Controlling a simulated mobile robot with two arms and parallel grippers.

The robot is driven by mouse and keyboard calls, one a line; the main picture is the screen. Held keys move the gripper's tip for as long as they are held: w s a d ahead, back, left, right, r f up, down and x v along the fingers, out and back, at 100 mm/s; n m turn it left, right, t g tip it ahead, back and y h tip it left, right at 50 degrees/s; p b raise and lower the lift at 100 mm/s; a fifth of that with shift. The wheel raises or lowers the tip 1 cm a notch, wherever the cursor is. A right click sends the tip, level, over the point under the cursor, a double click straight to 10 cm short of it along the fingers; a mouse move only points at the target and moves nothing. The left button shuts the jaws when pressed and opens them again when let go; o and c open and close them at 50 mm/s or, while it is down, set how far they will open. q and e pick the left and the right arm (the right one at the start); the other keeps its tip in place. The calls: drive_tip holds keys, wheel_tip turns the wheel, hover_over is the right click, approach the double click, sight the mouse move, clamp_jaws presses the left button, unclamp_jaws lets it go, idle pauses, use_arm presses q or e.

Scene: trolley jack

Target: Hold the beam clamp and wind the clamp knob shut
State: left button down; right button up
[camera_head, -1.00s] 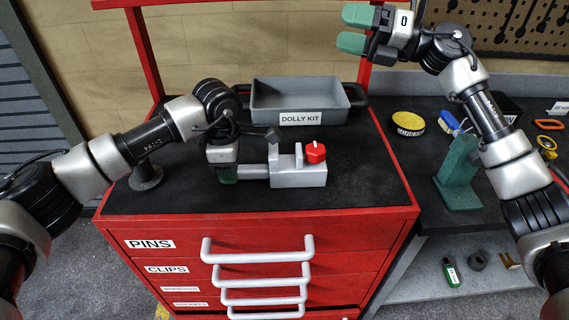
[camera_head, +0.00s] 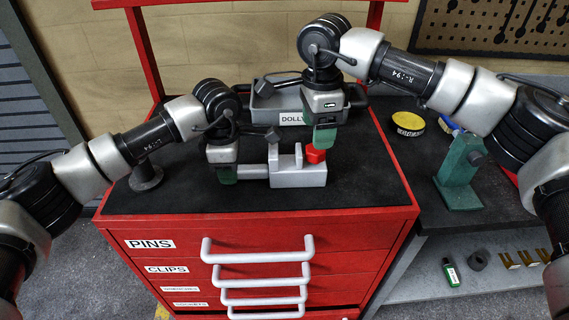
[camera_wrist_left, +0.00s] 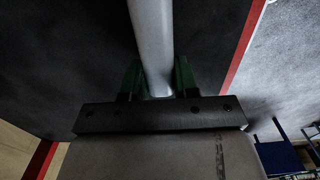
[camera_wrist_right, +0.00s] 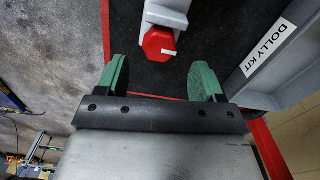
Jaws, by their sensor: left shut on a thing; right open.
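The grey beam clamp (camera_head: 300,178) lies on the black top of the red trolley. Its red clamp knob (camera_head: 315,154) is on its right upper part; the knob also shows in the right wrist view (camera_wrist_right: 159,43). My left gripper (camera_head: 225,176) is shut on the clamp's handle bar, which shows between its fingers in the left wrist view (camera_wrist_left: 152,45). My right gripper (camera_head: 322,140) is open, pointing down beside the knob. In the right wrist view its green fingers (camera_wrist_right: 160,80) are apart, with the knob beyond the tips and nothing between them.
A grey tray labelled DOLLY KIT (camera_head: 276,103) stands behind the clamp, partly hidden by my right arm. The trolley's front top is clear.

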drive_tip(key=shift+f, duration=3.15)
